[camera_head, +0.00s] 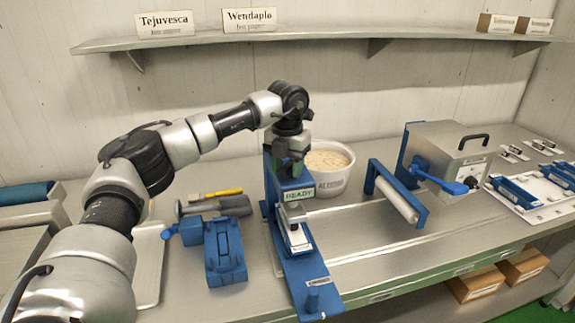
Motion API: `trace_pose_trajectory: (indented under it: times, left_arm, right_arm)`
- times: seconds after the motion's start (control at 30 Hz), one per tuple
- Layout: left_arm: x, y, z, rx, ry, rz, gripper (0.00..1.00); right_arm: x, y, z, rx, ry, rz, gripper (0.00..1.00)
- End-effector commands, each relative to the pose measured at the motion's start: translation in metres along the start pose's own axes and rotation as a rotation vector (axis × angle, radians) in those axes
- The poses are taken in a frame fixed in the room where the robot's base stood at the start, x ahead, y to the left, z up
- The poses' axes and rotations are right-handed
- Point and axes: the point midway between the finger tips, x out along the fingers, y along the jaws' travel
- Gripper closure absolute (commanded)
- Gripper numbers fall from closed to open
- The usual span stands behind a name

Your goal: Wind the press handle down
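The press (271,185) is a blue upright frame with a "READY" label, standing near the middle of the bench. Its long blue base (318,290) runs toward the front edge, with a pale block under the head. My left gripper (290,150) points down at the top of the press, from an arm that comes in from the left. The gripper covers the top of the press, so the handle cannot be made out. Whether the fingers are open or shut on it cannot be told. My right gripper is not in view.
A white tub (333,178) labelled for almonds stands just right of the press. A roller on a blue frame (412,213) and a grey box (446,150) with a blue crank are farther right. A blue fixture (226,258) lies left of the press. A shelf (340,33) runs above.

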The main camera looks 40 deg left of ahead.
Motion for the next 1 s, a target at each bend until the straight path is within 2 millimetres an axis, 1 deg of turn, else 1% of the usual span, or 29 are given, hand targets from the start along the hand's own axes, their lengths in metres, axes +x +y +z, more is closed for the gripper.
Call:
trace_pose_trajectory:
  times: [0.03,0.27,0.3,0.53,0.67,0.87,1.0]
  left_arm:
    - [0.000,0.000,0.000,0.000,0.000,0.000,0.63]
    - [0.000,0.000,0.000,0.000,0.000,0.000,0.99]
    - [-0.001,0.000,0.000,0.000,0.000,0.000,1.00]
    - [-0.001,0.001,0.000,0.023,0.000,-0.001,1.00]
    - [-0.001,0.003,0.000,0.073,0.000,-0.001,1.00]
    - [-0.002,0.007,0.001,0.207,-0.001,-0.001,1.00]
    - [-0.002,0.011,0.002,0.335,0.000,-0.002,1.00]
  right_arm:
    - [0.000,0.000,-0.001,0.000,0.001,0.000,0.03]
    - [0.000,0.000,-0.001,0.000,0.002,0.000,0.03]
    - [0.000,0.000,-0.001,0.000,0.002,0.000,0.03]
    - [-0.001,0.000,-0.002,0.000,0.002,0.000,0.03]
    - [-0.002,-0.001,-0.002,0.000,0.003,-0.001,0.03]
    - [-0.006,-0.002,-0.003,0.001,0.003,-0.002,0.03]
    - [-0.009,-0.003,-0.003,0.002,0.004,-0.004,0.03]
